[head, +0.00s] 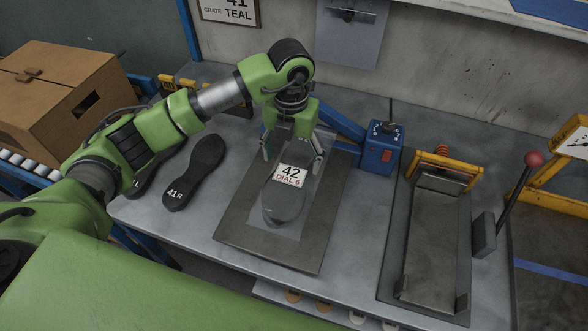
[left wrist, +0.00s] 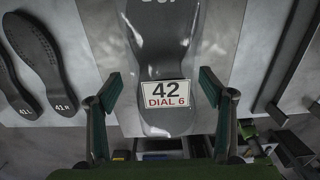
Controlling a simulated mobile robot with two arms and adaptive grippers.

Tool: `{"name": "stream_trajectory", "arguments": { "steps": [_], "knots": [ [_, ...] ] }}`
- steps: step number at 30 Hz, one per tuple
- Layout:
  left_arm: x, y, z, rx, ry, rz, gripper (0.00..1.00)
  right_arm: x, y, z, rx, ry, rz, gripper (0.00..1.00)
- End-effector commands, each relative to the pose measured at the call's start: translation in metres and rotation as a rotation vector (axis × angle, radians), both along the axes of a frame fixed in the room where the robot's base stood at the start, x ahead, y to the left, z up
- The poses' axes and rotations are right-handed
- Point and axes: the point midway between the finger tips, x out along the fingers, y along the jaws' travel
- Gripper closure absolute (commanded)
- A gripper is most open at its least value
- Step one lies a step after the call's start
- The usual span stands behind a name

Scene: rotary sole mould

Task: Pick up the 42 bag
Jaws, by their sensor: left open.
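The 42 bag (head: 281,206) is a clear bag with a dark sole inside and a white label reading "42 DIAL 6". It lies flat on a dark grey mat (head: 240,240) on the bench. In the left wrist view the bag (left wrist: 165,55) runs up the middle, its label low between the fingers. My left gripper (head: 292,160) is open over the far part of the bag, pointing down. In the left wrist view its two fingers (left wrist: 165,102) stand on either side of the bag, apart from it. My right gripper is not in view.
Two dark soles, one marked 41 R (head: 192,175), lie left of the mat. A blue box with a dial (head: 383,148) stands behind right. A metal press with a yellow bar (head: 435,235) and a red-knobbed lever (head: 515,195) are at right. A cardboard box (head: 60,95) stands at left.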

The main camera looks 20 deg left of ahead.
Motion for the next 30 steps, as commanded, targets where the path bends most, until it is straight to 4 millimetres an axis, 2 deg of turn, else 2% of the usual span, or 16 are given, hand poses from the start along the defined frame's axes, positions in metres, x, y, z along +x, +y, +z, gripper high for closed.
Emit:
{"name": "stream_trajectory", "arguments": {
  "steps": [1,3,7,16,17,22,24,30],
  "knots": [
    [-0.003,-0.001,-0.005,0.001,0.006,0.0,0.26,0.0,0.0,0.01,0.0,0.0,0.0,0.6],
    [-0.004,-0.002,-0.016,0.001,0.006,0.0,0.26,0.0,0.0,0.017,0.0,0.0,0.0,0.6],
    [-0.003,-0.002,-0.034,0.0,0.004,0.001,0.26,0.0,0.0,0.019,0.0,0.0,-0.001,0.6],
    [-0.002,-0.002,-0.041,-0.001,0.0,-0.001,0.26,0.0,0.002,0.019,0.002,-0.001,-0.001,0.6],
    [-0.002,-0.002,-0.041,-0.001,0.0,-0.001,0.31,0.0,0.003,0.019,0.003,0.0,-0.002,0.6],
    [-0.002,-0.002,-0.041,-0.001,0.0,-0.001,0.75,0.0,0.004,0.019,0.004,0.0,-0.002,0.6],
    [-0.001,-0.002,-0.04,-0.001,-0.002,-0.001,0.86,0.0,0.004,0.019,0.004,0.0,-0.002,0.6],
    [-0.001,-0.002,-0.039,-0.001,-0.002,-0.001,0.86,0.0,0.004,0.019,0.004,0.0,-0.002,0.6]
  ]
}}
